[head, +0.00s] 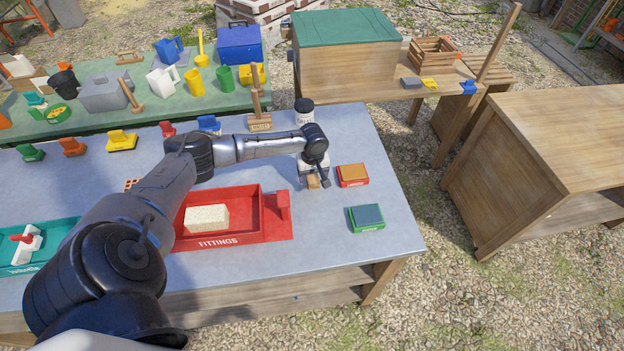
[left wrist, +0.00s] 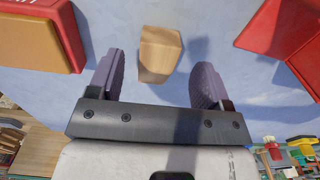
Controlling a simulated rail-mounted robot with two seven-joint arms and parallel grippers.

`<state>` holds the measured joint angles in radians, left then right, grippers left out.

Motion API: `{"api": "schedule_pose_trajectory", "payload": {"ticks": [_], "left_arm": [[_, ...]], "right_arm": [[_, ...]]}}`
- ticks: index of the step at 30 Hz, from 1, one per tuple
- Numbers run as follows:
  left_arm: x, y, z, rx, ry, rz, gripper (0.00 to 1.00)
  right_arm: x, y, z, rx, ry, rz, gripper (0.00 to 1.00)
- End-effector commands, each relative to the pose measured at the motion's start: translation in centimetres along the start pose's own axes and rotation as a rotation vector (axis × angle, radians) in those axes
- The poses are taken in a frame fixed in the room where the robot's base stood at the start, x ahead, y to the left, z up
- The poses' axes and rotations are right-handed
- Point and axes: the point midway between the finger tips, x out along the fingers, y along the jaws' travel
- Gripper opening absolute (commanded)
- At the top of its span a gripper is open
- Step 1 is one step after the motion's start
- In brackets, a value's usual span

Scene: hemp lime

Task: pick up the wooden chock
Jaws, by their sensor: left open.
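The wooden chock (head: 313,182) is a small tan block on the grey-blue tabletop, right of the red fittings tray. It shows in the left wrist view (left wrist: 159,53) beyond and between the fingertips, closer to the left finger. My left gripper (head: 314,181) is directly above it in the head view, pointing down. In the left wrist view the left gripper (left wrist: 157,80) is open, with its two grey fingers wide apart and nothing held between them. The gripper partly hides the chock in the head view. My right gripper is not in view.
A red box with an orange top (head: 352,175) and a green box (head: 366,217) stand close on the right. The red tray (head: 272,229) holding a pale block (head: 206,218) is on the left. A dark-lidded jar (head: 304,112) stands behind. Clear tabletop lies in front.

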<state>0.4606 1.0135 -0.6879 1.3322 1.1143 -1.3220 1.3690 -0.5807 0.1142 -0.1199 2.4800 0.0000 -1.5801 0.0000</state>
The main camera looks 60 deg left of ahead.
Motion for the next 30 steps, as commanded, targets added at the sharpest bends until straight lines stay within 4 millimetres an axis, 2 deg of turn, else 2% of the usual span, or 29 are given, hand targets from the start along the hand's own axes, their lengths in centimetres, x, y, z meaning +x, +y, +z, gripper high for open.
{"api": "schedule_pose_trajectory", "payload": {"ticks": [1, 6, 17, 30], "left_arm": [[0.9, 0.1, 0.0, -0.001, 0.0, 0.0, 0.72], [2.6, 0.1, 0.0, -0.001, 0.0, 0.0, 0.72], [3.1, 0.1, 0.0, 0.0, 0.001, 0.001, 0.72], [3.1, 0.1, 0.0, 0.0, 0.0, 0.0, 0.3]], "right_arm": [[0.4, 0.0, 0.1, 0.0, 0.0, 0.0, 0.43], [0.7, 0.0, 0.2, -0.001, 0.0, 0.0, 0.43], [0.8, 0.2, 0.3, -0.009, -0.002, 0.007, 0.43], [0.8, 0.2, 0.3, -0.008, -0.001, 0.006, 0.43]]}}
